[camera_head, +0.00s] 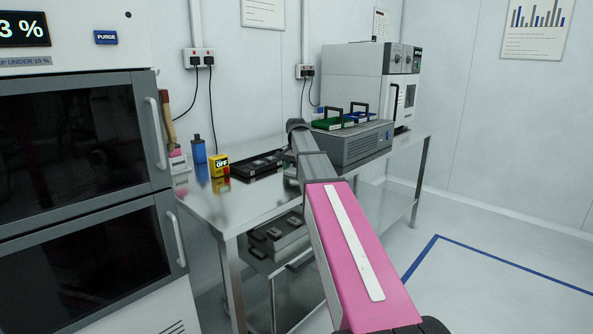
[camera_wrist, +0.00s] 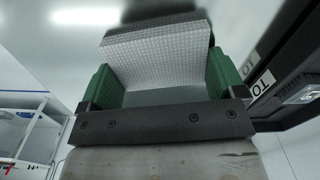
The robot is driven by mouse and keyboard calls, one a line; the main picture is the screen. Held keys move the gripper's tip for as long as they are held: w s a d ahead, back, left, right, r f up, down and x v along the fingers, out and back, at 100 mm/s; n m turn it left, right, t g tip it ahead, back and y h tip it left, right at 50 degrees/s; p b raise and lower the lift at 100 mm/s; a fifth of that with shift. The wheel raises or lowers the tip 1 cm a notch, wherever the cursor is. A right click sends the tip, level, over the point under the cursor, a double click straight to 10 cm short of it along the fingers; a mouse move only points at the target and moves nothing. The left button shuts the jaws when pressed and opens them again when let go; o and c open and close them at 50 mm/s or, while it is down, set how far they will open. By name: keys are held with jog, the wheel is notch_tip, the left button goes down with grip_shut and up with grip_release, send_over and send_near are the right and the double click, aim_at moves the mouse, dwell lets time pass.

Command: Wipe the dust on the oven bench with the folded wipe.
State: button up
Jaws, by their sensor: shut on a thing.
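The folded wipe (camera_wrist: 160,58) is a white, finely textured pad in the wrist view. My gripper (camera_wrist: 162,82) is shut on it, with a green fingertip on each side. In the head view my arm reaches over the steel oven bench (camera_head: 205,200), and my gripper and the wipe are hidden behind the arm. I cannot make out dust on the visible bench top. Whether the wipe touches the bench cannot be told.
A brush (camera_head: 169,122), blue bottle (camera_head: 199,151), yellow OFF box (camera_head: 219,165) and black trays (camera_head: 258,164) stand on the bench. A grey unit (camera_head: 352,150) and the oven (camera_head: 372,85) are further back. A dry cabinet (camera_head: 85,180) borders the left. The front-left bench top is clear.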

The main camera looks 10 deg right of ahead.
jog(key=shift+s+r, duration=0.1)
jog(key=shift+s, duration=1.4)
jog(key=shift+w, duration=1.65)
jog(key=shift+r, duration=1.45)
jog(key=shift+s+a, duration=0.1)
